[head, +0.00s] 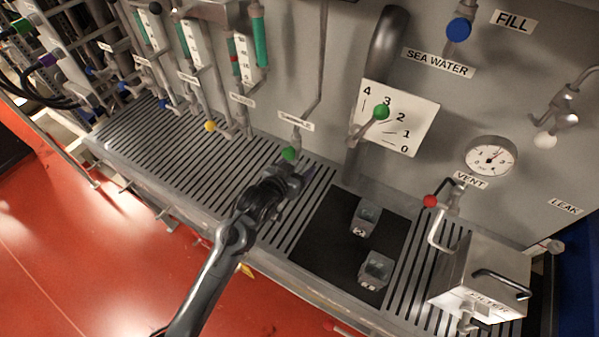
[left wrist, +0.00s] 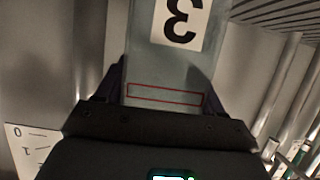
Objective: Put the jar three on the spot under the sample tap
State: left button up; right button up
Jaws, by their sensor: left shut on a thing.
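My left gripper (head: 291,181) is shut on jar three (left wrist: 165,62), a grey clear-walled jar with a white label bearing a 3, seen upside down in the left wrist view. A red outlined band shows low on its wall. In the head view the gripper is at the slatted deck, just below the sample tap (head: 290,153) with its green knob. The gripper hides most of the jar and the spot under the tap there. I cannot tell whether the jar touches the deck. My right gripper is not in view.
Two other jars, one farther back (head: 368,213) and one nearer the front (head: 377,267), stand on a black mat (head: 322,243) to the right. A metal box (head: 465,275) with a black handle stands at the far right. The slatted deck (head: 185,160) is clear to the left.

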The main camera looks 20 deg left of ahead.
aim_at(300, 173)
pick_arm(q)
jog(key=shift+w+d, duration=0.1)
jog(key=shift+w, duration=0.45)
jog(key=shift+f, duration=1.75)
jog(key=o, duration=1)
jog(key=shift+f, duration=0.15)
